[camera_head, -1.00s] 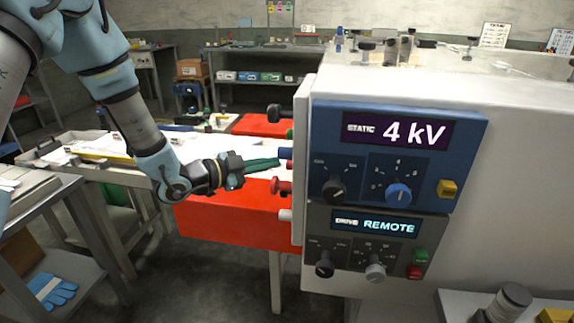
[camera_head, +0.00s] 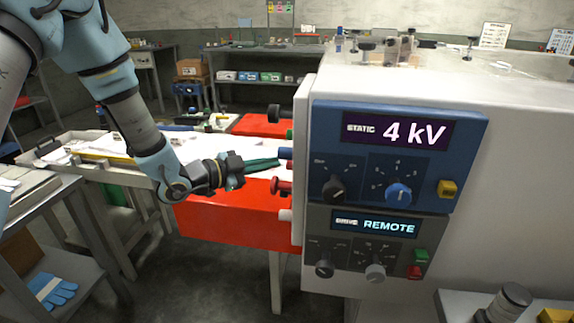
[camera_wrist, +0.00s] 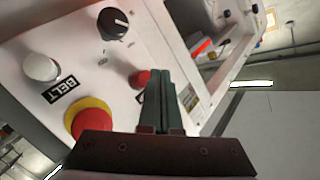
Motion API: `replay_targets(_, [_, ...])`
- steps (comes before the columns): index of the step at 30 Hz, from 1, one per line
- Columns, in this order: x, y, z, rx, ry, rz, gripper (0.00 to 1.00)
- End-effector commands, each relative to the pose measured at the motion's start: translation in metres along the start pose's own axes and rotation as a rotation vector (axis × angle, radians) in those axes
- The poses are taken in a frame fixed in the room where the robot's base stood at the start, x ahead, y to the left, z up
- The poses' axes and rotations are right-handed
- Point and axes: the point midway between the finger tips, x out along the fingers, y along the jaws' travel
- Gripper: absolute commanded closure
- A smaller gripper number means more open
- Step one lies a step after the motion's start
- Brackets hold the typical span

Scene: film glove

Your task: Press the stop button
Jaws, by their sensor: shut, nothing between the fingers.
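In the wrist view, a small red button (camera_wrist: 139,79) sits on a white panel, just left of my shut fingertips (camera_wrist: 160,76). They partly cover it, and I cannot tell whether they touch it. A large red mushroom button (camera_wrist: 86,121) with a yellow collar is lower left, partly hidden by my gripper body. In the head view, my gripper's green fingers (camera_head: 276,163) point right at the machine's side, above a red knob (camera_head: 282,187). No button reads "stop" legibly.
The white panel has a black dial (camera_wrist: 113,23), a white knob (camera_wrist: 41,67) and a BELT label (camera_wrist: 66,87). The machine's front reads 4 kV (camera_head: 412,132) and REMOTE. A green button (camera_head: 421,255) sits above the square red one. A red box (camera_head: 232,217) lies below my gripper.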

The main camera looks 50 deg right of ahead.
Motion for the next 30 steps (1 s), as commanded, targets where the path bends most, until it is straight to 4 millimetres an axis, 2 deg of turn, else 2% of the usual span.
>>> replay_targets(30, [0.0059,0.0043,-0.0046,0.000,0.000,0.000,1.00])
